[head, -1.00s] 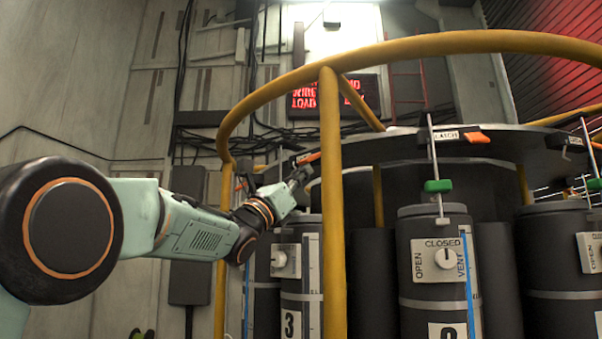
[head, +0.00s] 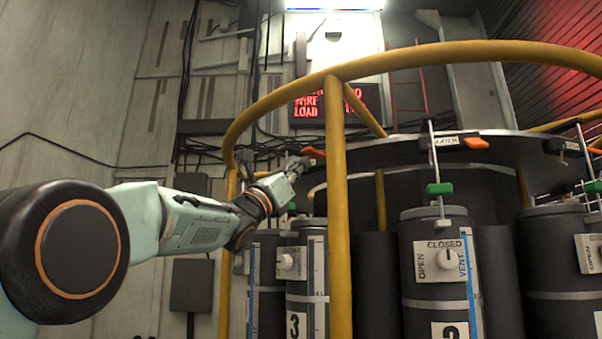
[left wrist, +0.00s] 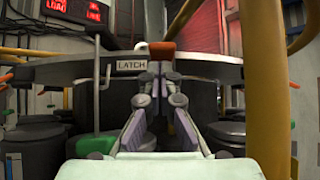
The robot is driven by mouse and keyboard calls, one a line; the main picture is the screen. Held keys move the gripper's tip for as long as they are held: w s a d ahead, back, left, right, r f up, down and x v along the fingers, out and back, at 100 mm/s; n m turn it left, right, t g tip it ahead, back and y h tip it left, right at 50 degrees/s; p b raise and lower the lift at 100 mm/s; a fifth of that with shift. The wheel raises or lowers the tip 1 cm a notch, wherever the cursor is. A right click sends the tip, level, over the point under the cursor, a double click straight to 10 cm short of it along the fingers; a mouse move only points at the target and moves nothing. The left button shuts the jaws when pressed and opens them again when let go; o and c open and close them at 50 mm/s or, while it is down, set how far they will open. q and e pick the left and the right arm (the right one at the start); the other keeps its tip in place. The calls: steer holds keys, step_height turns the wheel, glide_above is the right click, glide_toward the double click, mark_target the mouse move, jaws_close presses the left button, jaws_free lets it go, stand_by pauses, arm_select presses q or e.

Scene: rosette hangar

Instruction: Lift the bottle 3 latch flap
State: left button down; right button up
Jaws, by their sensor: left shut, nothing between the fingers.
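Bottle 3 (head: 306,278), dark grey with a white "3" label, stands behind the yellow rail's post. Its orange latch flap (head: 314,153) is at the rim of the dark ring above it. In the left wrist view the flap (left wrist: 172,51) is beside the white LATCH label (left wrist: 131,66), directly above my fingertips. My left gripper (head: 303,163) is shut and empty, its tips at the flap's underside. They look in contact, but I cannot be certain. The flap slopes down to the right in the head view. My right gripper is not in view.
A yellow guard rail (head: 337,220) curves in front of the bottles. Bottle 2 (head: 435,295) stands to the right, with its own orange flap (head: 476,143) and green clip (head: 439,189). A green block (left wrist: 97,144) is left of my gripper in the wrist view.

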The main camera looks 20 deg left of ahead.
arm_select(q)
steer(key=s+r+b+v, duration=0.1)
steer(key=r+b+v, duration=0.1)
steer(key=b+v, duration=0.7)
steer(key=v, duration=0.3)
steer(key=shift+a+r, duration=0.25)
steer(key=shift+s+a+r, duration=0.1)
steer(key=shift+s, duration=0.1)
